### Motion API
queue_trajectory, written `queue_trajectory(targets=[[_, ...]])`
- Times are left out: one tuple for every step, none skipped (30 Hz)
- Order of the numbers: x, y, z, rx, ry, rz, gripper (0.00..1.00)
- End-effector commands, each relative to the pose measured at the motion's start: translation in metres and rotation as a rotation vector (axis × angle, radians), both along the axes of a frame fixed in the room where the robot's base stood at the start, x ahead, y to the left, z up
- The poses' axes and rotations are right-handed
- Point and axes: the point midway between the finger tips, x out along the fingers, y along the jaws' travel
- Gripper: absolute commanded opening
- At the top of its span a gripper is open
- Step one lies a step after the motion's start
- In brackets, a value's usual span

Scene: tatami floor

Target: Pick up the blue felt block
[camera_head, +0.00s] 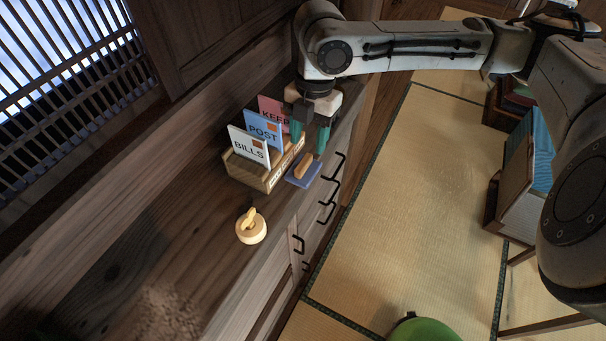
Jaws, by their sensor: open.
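The blue felt block (299,179) lies flat on the wooden cabinet top, close to its front edge. A tan, handle-like piece (303,167) sits on top of it. My gripper (309,142) points down just behind the block in the picture, with its teal fingertips apart and nothing visible between them. The fingertips are above the block and appear apart from it.
A wooden letter holder (243,171) with cards marked BILLS, POST and KEEP stands left of the block, close to my gripper. A round cream object (251,228) is nearer. Black drawer handles (326,211) line the cabinet front. Tatami floor lies right.

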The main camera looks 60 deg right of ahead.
Motion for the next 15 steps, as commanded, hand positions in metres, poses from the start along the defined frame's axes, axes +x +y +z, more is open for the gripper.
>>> queue_trajectory(targets=[[0.0,0.001,-0.007,-0.001,0.0,0.001,0.49],[0.0,0.001,-0.008,-0.001,-0.001,0.001,0.49],[0.0,0.001,-0.009,-0.001,-0.001,0.001,0.49],[0.0,0.001,-0.009,-0.001,-0.001,0.001,0.49],[0.0,0.001,-0.01,-0.001,-0.001,0.001,0.49],[0.001,0.002,-0.011,-0.001,-0.001,0.001,0.49],[0.001,0.002,-0.012,-0.001,0.0,0.001,0.49],[0.001,0.002,-0.014,-0.001,0.0,0.001,0.49],[0.001,0.003,-0.018,-0.002,0.0,0.002,0.49],[0.002,0.003,-0.021,-0.002,0.0,0.002,0.49],[0.002,0.004,-0.024,-0.002,0.0,0.002,0.49],[0.003,0.005,-0.029,-0.002,0.0,0.002,0.49],[0.003,0.006,-0.032,-0.002,0.0,0.001,0.49],[0.004,0.007,-0.036,-0.001,0.0,0.001,0.49],[0.004,0.008,-0.041,-0.001,0.0,0.001,0.49]])
